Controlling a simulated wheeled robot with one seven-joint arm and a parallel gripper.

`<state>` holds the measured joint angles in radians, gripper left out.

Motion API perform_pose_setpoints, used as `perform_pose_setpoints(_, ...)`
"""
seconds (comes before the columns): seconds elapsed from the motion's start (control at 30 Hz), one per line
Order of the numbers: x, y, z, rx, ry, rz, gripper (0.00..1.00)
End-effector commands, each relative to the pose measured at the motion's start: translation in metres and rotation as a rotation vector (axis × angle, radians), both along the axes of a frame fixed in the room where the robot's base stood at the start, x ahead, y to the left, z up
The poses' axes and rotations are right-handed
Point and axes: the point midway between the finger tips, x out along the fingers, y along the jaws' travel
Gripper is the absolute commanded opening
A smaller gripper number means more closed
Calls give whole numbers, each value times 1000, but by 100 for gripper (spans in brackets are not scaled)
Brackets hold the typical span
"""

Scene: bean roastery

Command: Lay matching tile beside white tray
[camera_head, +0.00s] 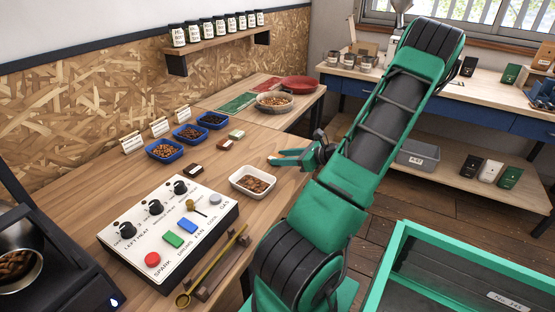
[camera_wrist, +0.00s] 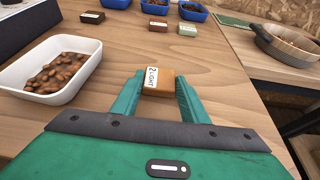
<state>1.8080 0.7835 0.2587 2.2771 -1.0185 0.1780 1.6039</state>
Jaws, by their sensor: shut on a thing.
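The white tray (camera_head: 236,184) holds brown beans and stands on the wooden table; it is at the left in the wrist view (camera_wrist: 78,93). My gripper (camera_wrist: 160,88) is shut on an orange-brown tile (camera_wrist: 162,84) with a white label that seems to read "2 LIGHT". The held tile is to the right of the tray, apart from it; whether it touches the table I cannot tell. In the head view my gripper (camera_head: 284,160) is low over the table and the tile is not clearly visible. A dark tile (camera_head: 195,170), a brown tile (camera_head: 225,144) and a green tile (camera_head: 236,134) lie farther back.
Blue trays of beans (camera_head: 163,158) stand in a row before white cards. A control panel (camera_head: 165,225) and a brass scoop (camera_head: 212,268) are in front. A wooden-rimmed bowl (camera_head: 274,104) stands at the back. Bare table lies around the held tile.

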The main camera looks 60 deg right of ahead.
Motion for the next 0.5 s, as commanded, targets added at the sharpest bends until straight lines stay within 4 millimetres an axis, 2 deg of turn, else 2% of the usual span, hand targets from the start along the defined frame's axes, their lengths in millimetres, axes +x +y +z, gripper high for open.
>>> perform_pose_setpoints(0.2, 0, 0, 0, 0, 0, -1, 17)
perform_pose_setpoints(0.23, 0, 0, -1, 0, 0, -1, 42)
perform_pose_setpoints(0.3, -1, 0, 0, 0, 0, -1, 59)
perform_pose_setpoints(0.5, -1, 0, 0, 0, 0, -1, 59)
